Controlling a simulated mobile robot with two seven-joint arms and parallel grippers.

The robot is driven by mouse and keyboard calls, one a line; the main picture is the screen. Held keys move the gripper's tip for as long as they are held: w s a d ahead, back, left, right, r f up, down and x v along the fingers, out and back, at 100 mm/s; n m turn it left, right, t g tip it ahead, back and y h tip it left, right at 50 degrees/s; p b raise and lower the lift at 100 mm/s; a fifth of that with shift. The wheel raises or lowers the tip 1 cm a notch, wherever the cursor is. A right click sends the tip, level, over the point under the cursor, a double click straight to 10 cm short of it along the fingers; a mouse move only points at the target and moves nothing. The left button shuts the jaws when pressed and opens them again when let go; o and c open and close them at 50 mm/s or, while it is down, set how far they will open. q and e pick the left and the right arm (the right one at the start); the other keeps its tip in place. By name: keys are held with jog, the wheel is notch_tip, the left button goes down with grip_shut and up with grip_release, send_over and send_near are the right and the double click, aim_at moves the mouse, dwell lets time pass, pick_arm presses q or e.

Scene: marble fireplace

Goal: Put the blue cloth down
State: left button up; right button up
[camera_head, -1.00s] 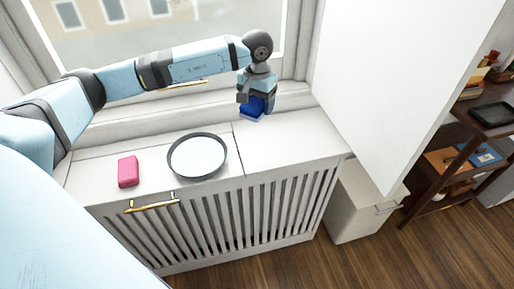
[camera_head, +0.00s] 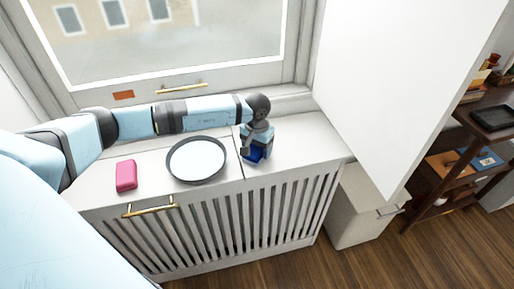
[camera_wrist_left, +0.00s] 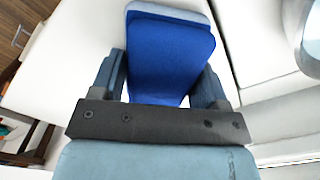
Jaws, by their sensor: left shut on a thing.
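The blue cloth (camera_wrist_left: 168,55) is a folded, thick blue pad with a paler layer at one end. It is between the fingers of my left gripper (camera_head: 254,154), which is shut on it. The cloth also shows as a small dark blue patch in the head view (camera_head: 252,156). It is low over the white cabinet top (camera_head: 295,140), right of the round pan. I cannot tell whether it touches the surface. In the left wrist view both fingers of my left gripper (camera_wrist_left: 166,92) flank the cloth. My right gripper is not in view.
A round pan (camera_head: 196,159) with a dark rim and a pink block (camera_head: 126,176) are on the cabinet top to the left. The window (camera_head: 185,40) stands behind. A white panel (camera_head: 400,90) rises at the right. The cabinet top right of my gripper is clear.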

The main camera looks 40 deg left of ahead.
pick_arm(q)
jog(key=o, duration=0.5)
jog(key=shift+f, duration=0.1)
jog(key=o, duration=0.4)
